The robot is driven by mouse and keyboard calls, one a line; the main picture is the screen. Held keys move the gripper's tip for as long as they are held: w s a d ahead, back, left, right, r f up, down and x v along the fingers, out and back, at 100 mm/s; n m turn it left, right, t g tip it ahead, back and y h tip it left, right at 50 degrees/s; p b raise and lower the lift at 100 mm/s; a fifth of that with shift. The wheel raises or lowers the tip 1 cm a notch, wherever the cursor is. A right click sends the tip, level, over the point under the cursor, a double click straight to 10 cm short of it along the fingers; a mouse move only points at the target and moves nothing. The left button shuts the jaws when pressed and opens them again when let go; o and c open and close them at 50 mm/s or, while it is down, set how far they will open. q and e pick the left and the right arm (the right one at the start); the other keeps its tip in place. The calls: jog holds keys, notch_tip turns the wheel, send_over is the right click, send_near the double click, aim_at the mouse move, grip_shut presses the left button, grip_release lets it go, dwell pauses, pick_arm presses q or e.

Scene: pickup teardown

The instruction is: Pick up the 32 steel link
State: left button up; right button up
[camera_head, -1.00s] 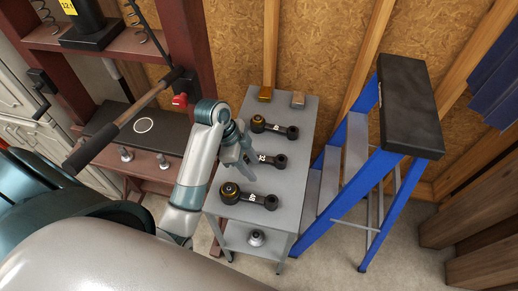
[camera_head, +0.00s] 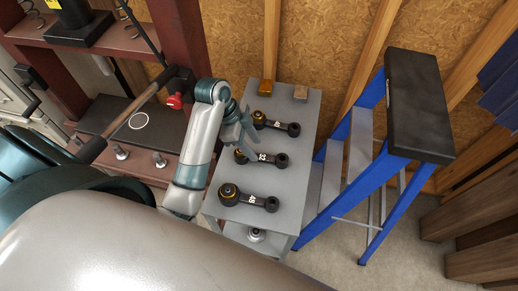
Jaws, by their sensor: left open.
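Three dark links with ring ends and white labels lie in a row on the grey cart top (camera_head: 303,188). The middle link (camera_head: 262,157) has a label that seems to read 32, though it is small and turned. Another link (camera_head: 276,123) lies behind it and a third (camera_head: 250,198) in front. My left gripper (camera_head: 252,140) is open and empty, above the cart's left side between the back and middle links. It is apart from the middle link, whose ring end shows just below it. My right gripper is out of view.
A blue step ladder (camera_head: 370,190) stands close on the right. A red press frame (camera_head: 185,45) with a bar stands left. The cart's right strip is bare.

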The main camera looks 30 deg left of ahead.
aim_at(261, 157)
pick_arm(q)
jog(key=shift+w+d+f, duration=0.15)
jog(key=shift+d+f, duration=0.05)
jog(key=shift+f, duration=0.45)
jog(key=shift+d+f, duration=0.2)
jog(key=shift+f, duration=0.1)
jog(key=shift+f+b, duration=0.1)
jog(key=shift+b, duration=0.2)
jog(key=shift+w+f, duration=0.1)
jog(key=shift+f, duration=0.4)
jog(key=shift+a+p+x, duration=0.15)
jog(key=shift+p+x, duration=0.05)
jog(key=shift+x, duration=0.8)
jog(key=shift+a+p+x, duration=0.1)
jog(key=shift+p+x, duration=0.1)
jog(key=shift+x, duration=0.85)
jog(key=shift+w, duration=0.15)
jog(key=shift+c, duration=0.7)
grip_shut()
